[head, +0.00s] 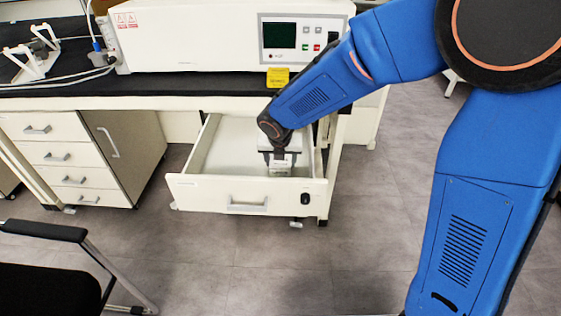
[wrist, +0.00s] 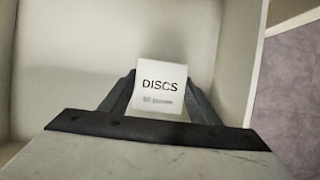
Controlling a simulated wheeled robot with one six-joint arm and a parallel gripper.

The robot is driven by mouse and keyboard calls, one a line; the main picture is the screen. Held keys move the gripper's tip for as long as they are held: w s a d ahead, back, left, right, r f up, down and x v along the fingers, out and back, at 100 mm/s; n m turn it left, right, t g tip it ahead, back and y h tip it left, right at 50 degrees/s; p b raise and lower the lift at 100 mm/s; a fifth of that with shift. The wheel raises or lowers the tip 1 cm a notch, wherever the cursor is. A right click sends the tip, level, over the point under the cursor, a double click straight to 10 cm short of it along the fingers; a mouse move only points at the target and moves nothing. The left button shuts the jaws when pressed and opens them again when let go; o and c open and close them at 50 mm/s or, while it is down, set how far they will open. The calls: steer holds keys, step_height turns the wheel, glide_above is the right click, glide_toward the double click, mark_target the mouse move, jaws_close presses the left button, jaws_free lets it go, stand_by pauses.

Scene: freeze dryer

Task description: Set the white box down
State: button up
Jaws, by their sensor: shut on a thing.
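The white box (wrist: 161,88), with "DISCS" printed on it, is between the two dark fingers of my gripper (wrist: 160,95) in the wrist view. My gripper is shut on it. In the head view my gripper (head: 280,158) reaches down into the open white drawer (head: 247,198), and the box (head: 279,171) shows only in small part below it. The box is inside the drawer's outline, toward its right side. I cannot tell whether its underside touches the drawer floor.
The drawer is pulled out below the dark bench top, and its left part looks empty. A white machine (head: 190,38) with a dark screen and a yellow block (head: 278,77) stand above it. A chair (head: 50,270) is at the front left. Grey floor is clear in front.

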steer(key=shift+f, duration=0.2)
steer(key=o, duration=1)
steer(key=v, duration=1.2)
steer(key=shift+r, duration=0.1)
steer(key=shift+d, duration=0.1)
